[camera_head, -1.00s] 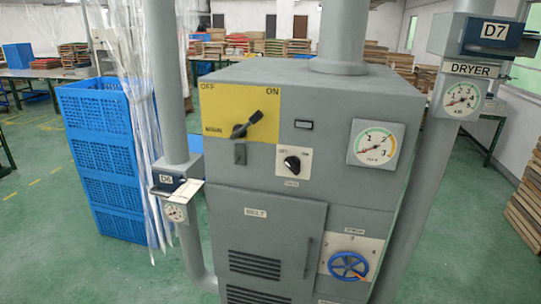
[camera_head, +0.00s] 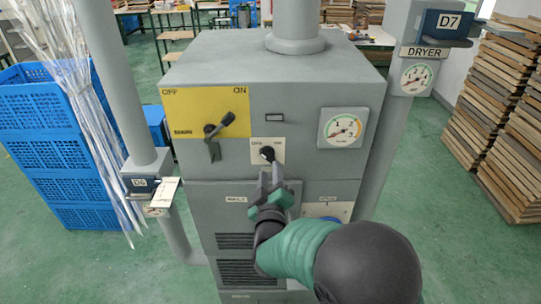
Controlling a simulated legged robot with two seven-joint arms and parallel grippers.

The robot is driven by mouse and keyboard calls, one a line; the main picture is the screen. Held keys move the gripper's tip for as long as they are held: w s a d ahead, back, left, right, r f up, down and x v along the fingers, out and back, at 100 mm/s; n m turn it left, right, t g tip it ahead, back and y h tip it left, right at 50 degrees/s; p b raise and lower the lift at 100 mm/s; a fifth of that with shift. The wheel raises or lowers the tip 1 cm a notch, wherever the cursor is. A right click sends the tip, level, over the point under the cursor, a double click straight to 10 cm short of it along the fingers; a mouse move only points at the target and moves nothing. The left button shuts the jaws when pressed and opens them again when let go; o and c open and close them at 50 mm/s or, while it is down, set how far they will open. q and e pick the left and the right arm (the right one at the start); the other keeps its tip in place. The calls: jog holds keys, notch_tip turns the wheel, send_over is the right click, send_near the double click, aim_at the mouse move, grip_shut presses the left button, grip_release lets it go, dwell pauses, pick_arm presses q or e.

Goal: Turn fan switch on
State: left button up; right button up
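The fan switch (camera_head: 267,153) is a small black rotary knob on a white plate, on the front of the grey machine, right of the yellow main switch panel. The plate has small lettering at its upper left and upper right. The lower part of the plate is hidden by my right gripper (camera_head: 269,172). The gripper reaches up from below, its fingertips just below the knob in the picture. I cannot tell whether they touch it or how far apart the fingers are. My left gripper is not in view.
The main switch lever (camera_head: 220,125) sits left of the knob, on the yellow panel (camera_head: 180,110). A round gauge (camera_head: 342,128) is to the right. My arm partly covers the blue handwheel (camera_head: 335,219). Pipes flank the machine; blue crates (camera_head: 60,150) stand left.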

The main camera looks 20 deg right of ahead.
aim_at(267, 159)
jog(key=w+p, duration=0.1)
jog(key=w, duration=0.4)
jog(key=shift+w+d+r, duration=0.1)
jog(key=shift+r, duration=0.05)
jog(key=shift+w, duration=0.3)
jog(key=shift+d, duration=0.4)
jog(key=shift+c, duration=0.7)
jog(key=shift+d, duration=0.2)
jog(key=c, duration=0.5)
grip_shut()
jog(key=shift+w+a, duration=0.1)
jog(key=shift+a, duration=0.2)
